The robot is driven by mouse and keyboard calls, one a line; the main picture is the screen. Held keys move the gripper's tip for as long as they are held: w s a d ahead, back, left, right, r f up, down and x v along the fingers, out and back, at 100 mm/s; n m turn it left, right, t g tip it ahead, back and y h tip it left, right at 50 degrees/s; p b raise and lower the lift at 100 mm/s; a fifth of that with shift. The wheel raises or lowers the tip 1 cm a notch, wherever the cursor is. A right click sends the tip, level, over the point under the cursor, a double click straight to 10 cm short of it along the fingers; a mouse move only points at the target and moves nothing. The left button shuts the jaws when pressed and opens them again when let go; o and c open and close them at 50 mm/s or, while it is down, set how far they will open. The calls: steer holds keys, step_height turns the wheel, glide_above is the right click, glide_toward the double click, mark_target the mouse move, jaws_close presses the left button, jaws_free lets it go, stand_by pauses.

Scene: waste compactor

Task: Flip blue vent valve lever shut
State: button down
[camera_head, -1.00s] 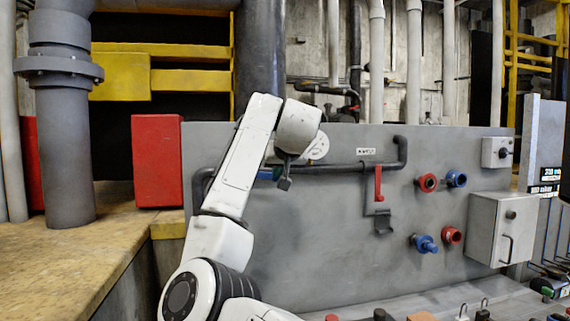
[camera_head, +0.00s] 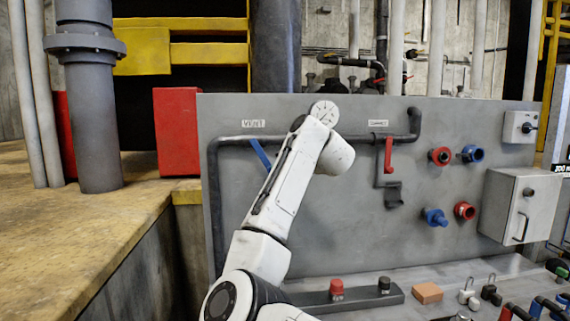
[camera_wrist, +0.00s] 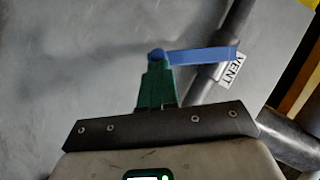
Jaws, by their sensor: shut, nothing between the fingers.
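The blue vent lever (camera_head: 260,154) hangs from the horizontal pipe under the VENT label (camera_head: 253,124), slanting down to the right. Its lower end goes out of sight behind my arm. In the wrist view the blue lever (camera_wrist: 205,54) runs from the dark pipe at the right to the tip of my gripper (camera_wrist: 156,66). The green fingers are shut, with nothing held. Their tips are at the lever's free end and seem to touch it; the exact contact is not clear. In the head view my arm hides the gripper.
A red lever (camera_head: 389,154) hangs down on the same pipe to the right. Red and blue knobs (camera_head: 435,217) and a grey box (camera_head: 511,205) are farther right. A ledge with buttons and an orange block (camera_head: 427,293) runs below. A red box (camera_head: 177,131) stands left of the panel.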

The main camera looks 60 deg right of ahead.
steer(key=shift+w+a+f+m+t+b, duration=0.65)
steer(key=shift+w+m+t, duration=0.15)
steer(key=shift+m, duration=0.25)
steer(key=shift+w+a+f+m+t+b, duration=0.65)
steer(key=shift+m+t, duration=0.25)
steer(key=shift+m, duration=0.15)
steer(key=shift+d, duration=0.15)
